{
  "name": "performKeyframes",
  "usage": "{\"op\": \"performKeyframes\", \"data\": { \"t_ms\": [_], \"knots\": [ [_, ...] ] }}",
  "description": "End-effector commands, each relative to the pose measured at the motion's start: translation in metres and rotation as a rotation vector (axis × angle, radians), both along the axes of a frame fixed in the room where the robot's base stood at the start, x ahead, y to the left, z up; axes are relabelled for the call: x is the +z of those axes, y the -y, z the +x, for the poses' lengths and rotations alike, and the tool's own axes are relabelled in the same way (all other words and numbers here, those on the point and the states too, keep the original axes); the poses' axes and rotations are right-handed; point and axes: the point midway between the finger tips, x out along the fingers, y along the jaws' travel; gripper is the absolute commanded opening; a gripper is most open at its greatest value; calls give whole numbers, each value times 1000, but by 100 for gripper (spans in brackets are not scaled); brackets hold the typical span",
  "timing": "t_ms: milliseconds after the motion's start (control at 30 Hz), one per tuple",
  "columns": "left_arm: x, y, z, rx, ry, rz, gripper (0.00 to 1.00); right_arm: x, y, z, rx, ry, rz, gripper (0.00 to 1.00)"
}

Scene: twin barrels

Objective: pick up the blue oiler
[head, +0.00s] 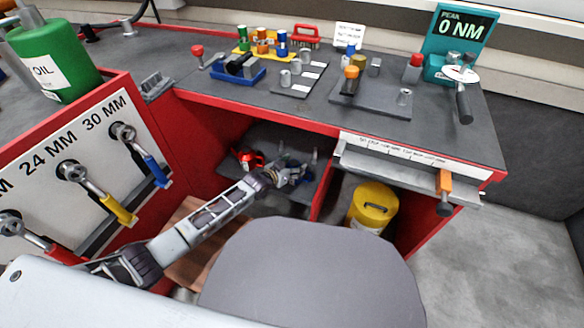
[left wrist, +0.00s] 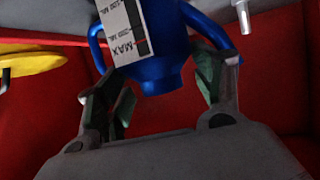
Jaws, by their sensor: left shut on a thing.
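The blue oiler (left wrist: 158,72) shows large in the left wrist view, with a white label marked MAX and a blue handle loop at its side. Its top runs out of the picture. My left gripper (left wrist: 158,88) has a finger on each side of its lower body and is shut on it. In the head view, my left gripper (head: 292,171) reaches into the open bay under the bench, at the shelf. There the oiler is small and mostly hidden by the gripper. My right gripper is not in view.
A red object (head: 247,159) stands on the shelf (head: 262,134) left of the gripper. Red panels close in the bay. A yellow canister (head: 372,205) stands in the bay to the right. The bench top (head: 215,85) above holds many tools.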

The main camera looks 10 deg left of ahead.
Motion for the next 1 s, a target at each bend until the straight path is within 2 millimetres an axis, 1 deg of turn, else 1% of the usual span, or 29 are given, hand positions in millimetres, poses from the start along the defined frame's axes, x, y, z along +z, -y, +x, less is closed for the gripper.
{"op": "performKeyframes", "data": {
  "t_ms": [267, 600, 800, 1000],
  "knots": [
    [17, 0, 0, 0, 3, -1, 34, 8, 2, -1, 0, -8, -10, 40],
    [54, 0, 1, 1, 4, -1, 34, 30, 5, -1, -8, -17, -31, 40],
    [77, 0, 1, 0, 3, -1, 34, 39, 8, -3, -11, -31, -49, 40],
    [93, 0, 1, 0, 3, -1, 34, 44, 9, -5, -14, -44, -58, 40]
  ]
}}
